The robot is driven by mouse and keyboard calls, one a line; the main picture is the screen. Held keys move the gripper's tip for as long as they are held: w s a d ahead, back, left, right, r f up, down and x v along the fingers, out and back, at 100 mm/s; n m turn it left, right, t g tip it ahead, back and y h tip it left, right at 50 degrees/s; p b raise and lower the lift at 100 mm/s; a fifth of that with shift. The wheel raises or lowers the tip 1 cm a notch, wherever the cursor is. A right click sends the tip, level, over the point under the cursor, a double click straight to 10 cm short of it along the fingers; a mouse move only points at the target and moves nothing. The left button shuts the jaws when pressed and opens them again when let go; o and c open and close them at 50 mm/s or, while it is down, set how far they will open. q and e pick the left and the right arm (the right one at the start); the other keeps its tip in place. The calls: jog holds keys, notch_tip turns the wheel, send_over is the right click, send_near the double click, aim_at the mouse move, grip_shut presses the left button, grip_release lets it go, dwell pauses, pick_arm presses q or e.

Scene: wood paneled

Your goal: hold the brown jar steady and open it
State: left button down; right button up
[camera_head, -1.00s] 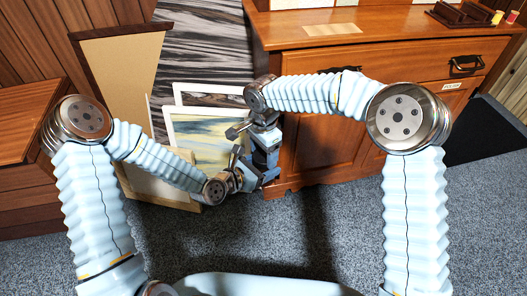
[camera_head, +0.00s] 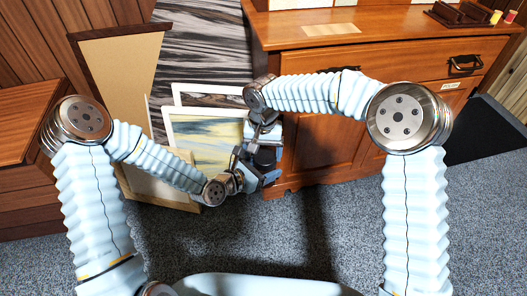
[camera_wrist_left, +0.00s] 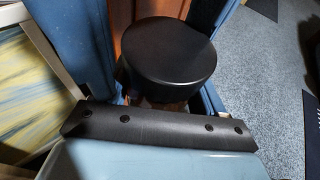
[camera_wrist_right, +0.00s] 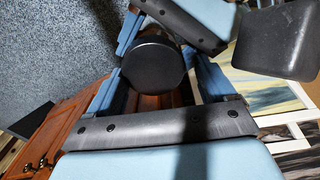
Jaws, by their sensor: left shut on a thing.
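The brown jar shows mostly as its round black lid (camera_wrist_left: 168,58) in the left wrist view, with a strip of brown body under it. The lid also shows from above in the right wrist view (camera_wrist_right: 153,66) and small in the head view (camera_head: 264,158). My left gripper (camera_head: 260,176) is shut on the jar's body, which its fingers mostly hide. My right gripper (camera_head: 264,138) is just above the lid. Its blue fingers stand apart on either side of the lid in the right wrist view, with gaps visible. The lid sits on the jar.
A wooden cabinet (camera_head: 345,150) stands close behind and to the right of the grippers. Framed pictures (camera_head: 206,135) lean behind them at the left. Grey carpet (camera_head: 350,225) is clear in front. A dark panel (camera_head: 488,132) is at the far right.

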jog(key=r, duration=0.4)
jog(key=shift+s+a, duration=0.2)
jog(key=shift+a, duration=0.05)
jog(key=shift+d+r, duration=0.1)
jog(key=shift+r, duration=0.2)
jog(key=shift+c, duration=0.3)
jog(key=m, duration=0.2)
jog(key=r+m, duration=0.1)
jog(key=m, duration=0.2)
jog(key=shift+w+d+r+m, duration=0.1)
jog(key=shift+d+r+m, duration=0.2)
jog(key=shift+m, duration=0.1)
jog(key=m, duration=0.1)
jog(key=r+m, duration=0.1)
jog(key=m, duration=0.1)
jog(key=shift+d, duration=0.1)
jog(key=shift+f+m, duration=0.1)
jog(key=shift+m, duration=0.3)
notch_tip(320, 180, down, 8)
jog(key=shift+r, duration=0.1)
jog(key=shift+d, duration=0.1)
jog(key=c, duration=1.1)
jog(key=n, duration=0.4)
jog(key=shift+n, duration=0.3)
jog(key=n, duration=0.2)
jog(key=shift+n, duration=0.4)
jog(key=n, duration=0.6)
